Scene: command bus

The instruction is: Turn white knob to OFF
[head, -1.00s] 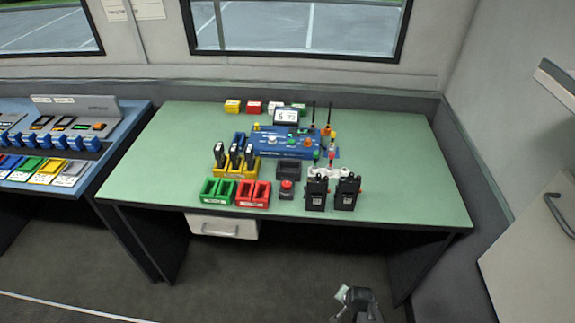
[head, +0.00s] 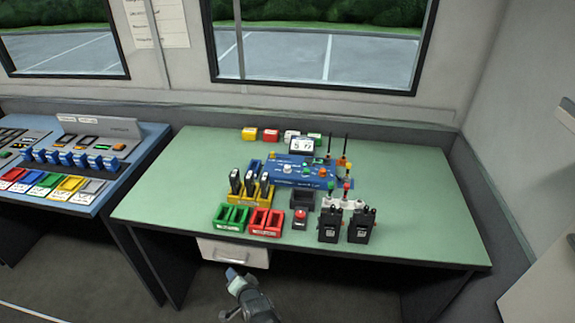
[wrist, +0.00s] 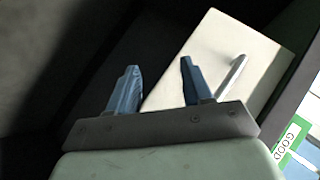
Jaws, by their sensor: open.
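The white knob (head: 287,169) sits on the left part of the blue control panel (head: 330,180) on the green table in the head view. Its pointer and any OFF mark are too small to read. My gripper (head: 232,273) is in front of the table, low and to the left of the knob, well apart from it. In the wrist view my gripper (wrist: 158,85) is open, its two blue fingers spread with nothing between them. The knob is not in the wrist view.
Green bins (head: 231,217), red bins (head: 266,222), a red button (head: 300,217) and black radios (head: 332,225) stand between table edge and panel.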

